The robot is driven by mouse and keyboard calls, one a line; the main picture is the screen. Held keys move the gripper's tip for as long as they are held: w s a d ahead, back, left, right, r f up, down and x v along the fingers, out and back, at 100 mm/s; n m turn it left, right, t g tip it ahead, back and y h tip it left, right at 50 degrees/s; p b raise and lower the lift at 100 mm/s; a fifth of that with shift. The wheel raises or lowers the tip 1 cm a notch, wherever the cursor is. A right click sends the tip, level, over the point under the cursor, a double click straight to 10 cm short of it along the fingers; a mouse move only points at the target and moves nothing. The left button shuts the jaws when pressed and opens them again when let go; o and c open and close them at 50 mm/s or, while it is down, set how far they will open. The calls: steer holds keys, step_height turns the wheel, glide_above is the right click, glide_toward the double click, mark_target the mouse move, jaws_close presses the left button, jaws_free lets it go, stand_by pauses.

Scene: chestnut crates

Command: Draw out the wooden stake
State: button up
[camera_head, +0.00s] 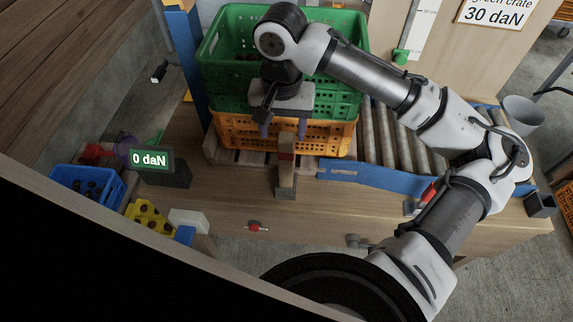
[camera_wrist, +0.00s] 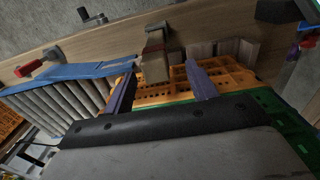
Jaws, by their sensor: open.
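The wooden stake (camera_head: 286,172) stands upright at the front of the stacked crates, with a reddish band near its top. In the wrist view the stake (camera_wrist: 155,65) shows between the tips of my two purple fingers. My gripper (camera_head: 283,131) is open and points down just above and around the stake's top in the picture. My gripper (camera_wrist: 160,72) holds nothing, with a gap on each side of the stake. Whether a finger touches it I cannot tell. The orange crate (camera_head: 225,132) is behind the stake, under the green crate (camera_head: 215,88).
A roller conveyor (camera_head: 375,140) with a blue rail (camera_head: 370,180) lies to the right. The bench front (camera_head: 320,208) is mostly clear.

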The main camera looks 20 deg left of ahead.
steer(key=f, duration=0.3)
steer(key=f+p, duration=0.1)
steer(key=f, duration=0.1)
steer(key=shift+w+d+f, duration=0.2)
steer(key=shift+d+f, duration=0.05)
steer(key=shift+d, duration=0.05)
jaws_close()
step_height(320, 180, up, 20)
steer(key=b, duration=0.1)
stand_by(0.7)
